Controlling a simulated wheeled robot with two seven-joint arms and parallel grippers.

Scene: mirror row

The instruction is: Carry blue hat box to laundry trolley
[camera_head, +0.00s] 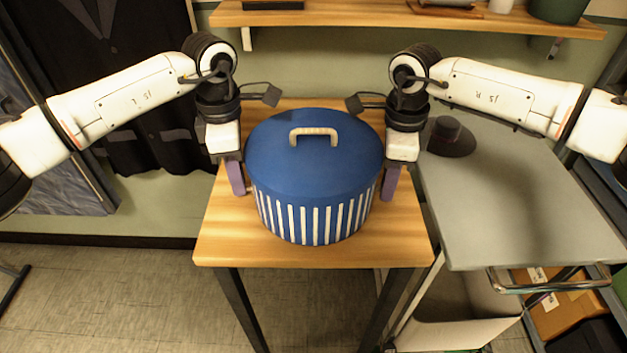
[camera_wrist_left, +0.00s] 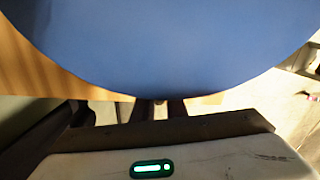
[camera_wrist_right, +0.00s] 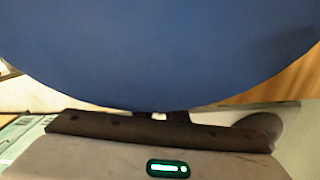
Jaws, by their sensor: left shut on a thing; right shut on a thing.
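The blue hat box (camera_head: 314,165) is round, with white stripes on its lower side and a pale handle on its lid. It appears upright on a wooden table (camera_head: 225,235). It fills the upper part of the left wrist view (camera_wrist_left: 160,45) and the right wrist view (camera_wrist_right: 160,50). My left gripper (camera_head: 236,178) is shut on its left side, my right gripper (camera_head: 390,181) on its right side. The exact grip spots are hidden. The trolley (camera_head: 520,195), with a flat grey top and a metal push bar, stands right of the table.
A dark brimmed hat (camera_head: 451,138) lies on the trolley's far left corner; the rest of its top is clear. A wall shelf (camera_head: 400,17) runs behind the table. Dark clothes (camera_head: 140,60) hang at the back left. The floor (camera_head: 110,285) at front left is open.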

